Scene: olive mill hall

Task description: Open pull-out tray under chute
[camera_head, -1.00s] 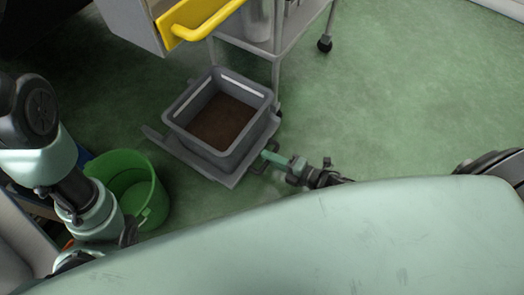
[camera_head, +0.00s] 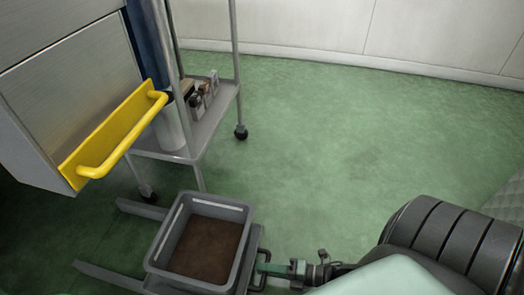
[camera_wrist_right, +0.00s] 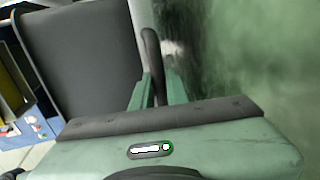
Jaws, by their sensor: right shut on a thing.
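The pull-out tray (camera_head: 245,283) is grey and low on the green floor, with a dark loop handle (camera_head: 264,256) on its right side. A grey crate (camera_head: 163,246) with brown matter inside stands on it. Two grey rails (camera_head: 103,276) stretch left from beneath the crate. My right gripper (camera_head: 263,268) is shut on the handle. In the right wrist view, the dark handle bar (camera_wrist_right: 151,55) stands between the green fingers of my right gripper (camera_wrist_right: 157,88), beside a dark grey wall. My left gripper is out of view.
A grey housing with a yellow bar handle (camera_head: 125,138) overhangs at the left. A wheeled trolley (camera_head: 215,117) with a metal canister and small items stands behind the crate. A ribbed dark part (camera_head: 450,235) is at the lower right. Green floor lies open at centre right.

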